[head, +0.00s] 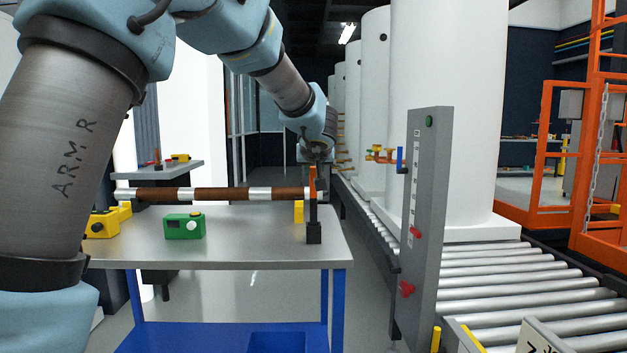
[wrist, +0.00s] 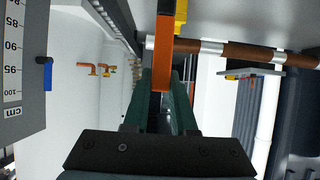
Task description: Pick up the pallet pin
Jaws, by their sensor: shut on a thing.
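My gripper (head: 316,165) is above this end, pointing down. In the wrist view, my gripper (wrist: 162,105) is shut on the orange bar (wrist: 163,70), and the banded rod (wrist: 238,51) crosses just beyond the fingertips. How bar and rod join is hidden.
A green box (head: 184,226) and a yellow device (head: 103,224) are on the table at left. A grey post (head: 430,215) with red knobs and the roller conveyor (head: 520,270) with white tanks stand right. An aisle separates table and conveyor.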

